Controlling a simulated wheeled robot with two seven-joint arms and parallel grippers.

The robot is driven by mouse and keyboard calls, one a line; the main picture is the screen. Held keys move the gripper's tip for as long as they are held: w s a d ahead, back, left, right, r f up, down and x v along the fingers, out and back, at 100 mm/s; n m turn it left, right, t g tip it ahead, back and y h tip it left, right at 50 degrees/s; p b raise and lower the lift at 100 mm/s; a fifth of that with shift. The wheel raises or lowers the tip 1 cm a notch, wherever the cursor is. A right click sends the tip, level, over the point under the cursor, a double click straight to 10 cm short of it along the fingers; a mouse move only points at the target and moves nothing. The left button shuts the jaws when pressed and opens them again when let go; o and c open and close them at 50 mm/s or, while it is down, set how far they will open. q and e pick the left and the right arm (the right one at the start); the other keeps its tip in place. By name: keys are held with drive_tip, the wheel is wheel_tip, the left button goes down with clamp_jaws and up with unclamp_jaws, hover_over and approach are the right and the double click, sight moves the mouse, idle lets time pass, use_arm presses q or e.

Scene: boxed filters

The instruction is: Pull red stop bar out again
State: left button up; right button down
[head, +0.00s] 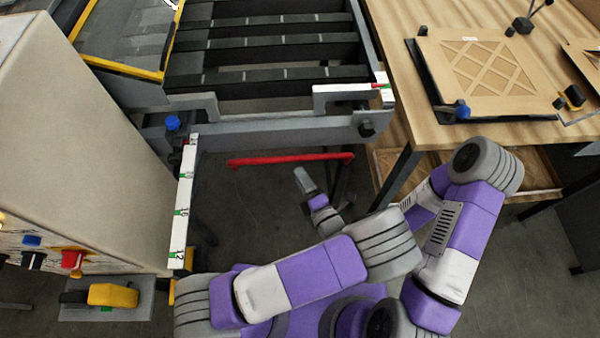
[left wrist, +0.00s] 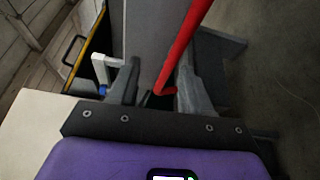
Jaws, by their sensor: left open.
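The red stop bar (head: 290,159) is a thin red rod. In the head view it lies nearly level below the grey conveyor frame, over the dark floor. My left gripper (head: 302,176) is just below the bar's right half, its grey fingers pointing up toward it. In the left wrist view the bar (left wrist: 184,45) runs down from the top, and its lower end shows in the gap between the open fingers (left wrist: 157,85). I cannot tell whether the fingers touch it. My right gripper is not in view.
The conveyor frame (head: 260,130) spans the top middle. A white ruler strip (head: 183,205) and a large beige cabinet (head: 75,150) stand at left. A wooden table (head: 415,100) with a panel (head: 475,72) stands at right. Floor is open below the bar.

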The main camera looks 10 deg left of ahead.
use_arm(q)
drive_tip(key=shift+v, duration=1.05)
drive_tip(key=shift+f, duration=0.1)
drive_tip(key=shift+p, duration=0.35)
drive_tip(key=shift+c, duration=0.2)
